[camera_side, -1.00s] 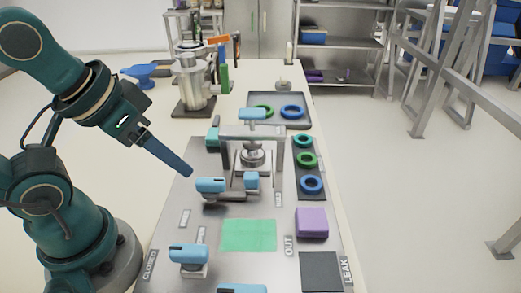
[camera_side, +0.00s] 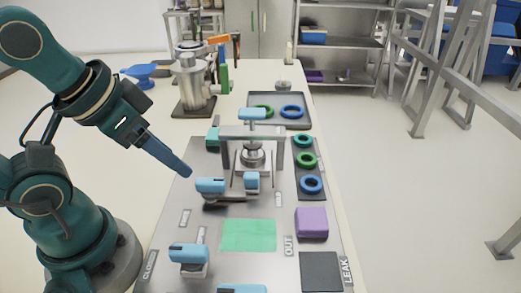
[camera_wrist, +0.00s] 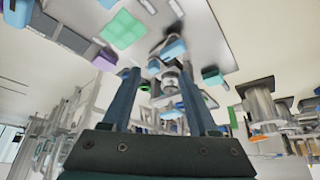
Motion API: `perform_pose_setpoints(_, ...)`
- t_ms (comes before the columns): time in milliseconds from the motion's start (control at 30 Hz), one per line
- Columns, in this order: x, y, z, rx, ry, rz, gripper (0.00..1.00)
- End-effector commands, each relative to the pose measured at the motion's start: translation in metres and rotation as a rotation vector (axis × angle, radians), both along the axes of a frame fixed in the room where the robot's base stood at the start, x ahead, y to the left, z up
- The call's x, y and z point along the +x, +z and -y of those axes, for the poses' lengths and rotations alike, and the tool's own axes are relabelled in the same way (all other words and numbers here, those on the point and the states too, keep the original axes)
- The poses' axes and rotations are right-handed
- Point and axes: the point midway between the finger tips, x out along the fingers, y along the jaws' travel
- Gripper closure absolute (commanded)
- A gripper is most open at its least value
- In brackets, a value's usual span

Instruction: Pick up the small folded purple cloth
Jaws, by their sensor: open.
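The small folded purple cloth (camera_side: 312,222) lies on the right side of the metal work plate, beside the green square and above the dark square marked LEAK. In the wrist view the purple cloth (camera_wrist: 104,62) shows at the left, near the left finger and apart from it. My gripper (camera_side: 187,172) hangs above the left edge of the plate, well to the left of the cloth. In the wrist view my gripper (camera_wrist: 160,85) has its two fingers spread, with nothing held between them.
A metal fixture (camera_side: 253,155) with blue-handled clamps stands mid-plate, between my gripper and the ring strip (camera_side: 310,178). A blue-handled clamp (camera_side: 189,254) sits at the front left. A tray (camera_side: 278,122) with rings lies behind. The green square (camera_side: 248,235) is flat and clear.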

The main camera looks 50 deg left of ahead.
Motion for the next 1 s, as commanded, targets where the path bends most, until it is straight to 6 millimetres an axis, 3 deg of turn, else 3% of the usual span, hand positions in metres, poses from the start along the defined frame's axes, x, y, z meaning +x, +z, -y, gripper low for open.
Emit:
perform_pose_setpoints(267, 0.0, 0.0, 0.0, 0.0, 0.0, 0.0, 0.4)
perform_pose_setpoints(367, 0.0, 0.0, 0.0, 0.0, 0.0, 0.0, 0.02)
perform_pose_setpoints(400, 0.0, 0.0, 0.0, 0.0, 0.0, 0.0, 0.0)
perform_pose_setpoints(767, -0.002, 0.001, 0.0, -0.043, 0.082, -0.01, 0.0)
perform_pose_setpoints(1000, 0.028, 0.043, 0.004, -0.193, 0.332, 0.008, 0.0)
